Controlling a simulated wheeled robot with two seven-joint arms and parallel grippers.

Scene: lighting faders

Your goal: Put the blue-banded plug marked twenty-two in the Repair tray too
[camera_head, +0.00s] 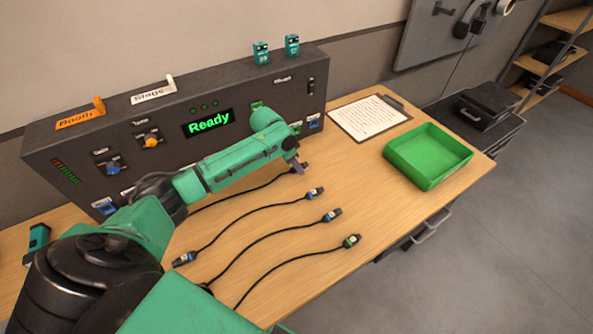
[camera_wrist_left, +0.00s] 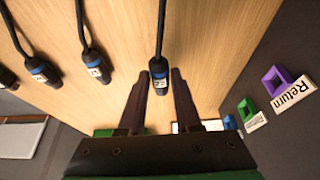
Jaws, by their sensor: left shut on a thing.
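My left gripper (camera_head: 298,166) is low over the table, close to the control box. It is shut on a blue-banded plug (camera_wrist_left: 159,77), which sits between the fingertips in the left wrist view with its cable running away. The white mark on it is too small to read surely. In the head view this plug (camera_head: 304,167) is partly hidden by the fingers. A green open tray (camera_head: 428,180) stands empty at the table's right end; no Repair label is readable on it. My right gripper is not in view.
Two more blue-banded plugs (camera_head: 315,193) (camera_head: 332,215) and a green-banded plug (camera_head: 351,240) lie on the table with their cables. A clipboard (camera_head: 370,119) lies behind the tray's left side. The control box (camera_head: 100,140) with a "Ready" display lines the back.

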